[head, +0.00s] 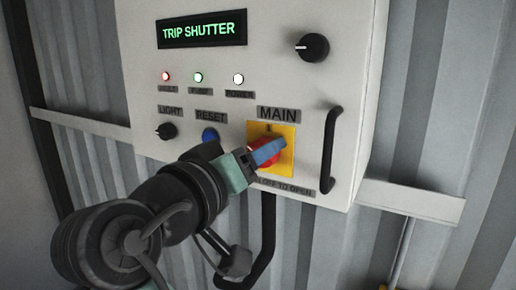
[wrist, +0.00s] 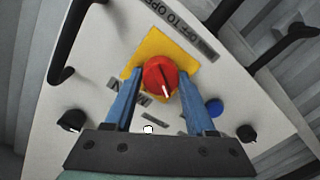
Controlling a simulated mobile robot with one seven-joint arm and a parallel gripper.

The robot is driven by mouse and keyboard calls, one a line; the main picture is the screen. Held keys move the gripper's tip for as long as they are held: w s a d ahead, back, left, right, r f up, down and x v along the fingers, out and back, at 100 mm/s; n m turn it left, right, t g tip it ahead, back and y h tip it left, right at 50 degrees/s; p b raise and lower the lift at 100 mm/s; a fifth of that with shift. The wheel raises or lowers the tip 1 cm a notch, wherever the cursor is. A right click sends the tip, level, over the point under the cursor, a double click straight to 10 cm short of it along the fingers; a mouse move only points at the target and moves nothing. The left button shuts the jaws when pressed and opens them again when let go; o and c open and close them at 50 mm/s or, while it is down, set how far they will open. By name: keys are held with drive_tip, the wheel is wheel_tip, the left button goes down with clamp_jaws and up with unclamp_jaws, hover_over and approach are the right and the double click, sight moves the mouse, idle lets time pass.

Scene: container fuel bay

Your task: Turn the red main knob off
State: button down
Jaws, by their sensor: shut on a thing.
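The red main knob (head: 256,144) sits on a yellow square plate (head: 288,137) under the MAIN label, at the lower right of the white control box. In the wrist view the knob (wrist: 158,70) shows whole, with a white mark pointing down and slightly right, towards the MAIN label side. My gripper (head: 270,151) reaches it from the lower left. In the wrist view its two blue fingers (wrist: 160,76) are on either side of the knob, shut on it. In the head view the fingers hide much of the knob.
A blue reset button (head: 210,134) and a black light knob (head: 166,131) are left of the main knob. A black handle (head: 330,150) stands out at its right. The display (head: 201,30) reads TRIP SHUTTER; three small lamps below it are lit. Another black knob (head: 312,47) is upper right.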

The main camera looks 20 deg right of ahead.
drive_tip(key=shift+w+n+p, duration=0.1)
drive_tip(key=shift+n+p, duration=1.15)
drive_tip(key=shift+n, duration=1.65)
drive_tip(key=shift+c, duration=1.1)
unclamp_jaws()
drive_tip(key=shift+a, duration=0.1)
drive_tip(key=b+v, duration=0.5)
drive_tip(key=v, duration=0.8)
drive_tip(key=shift+w+b, duration=0.15)
drive_tip(key=shift+b, duration=0.15)
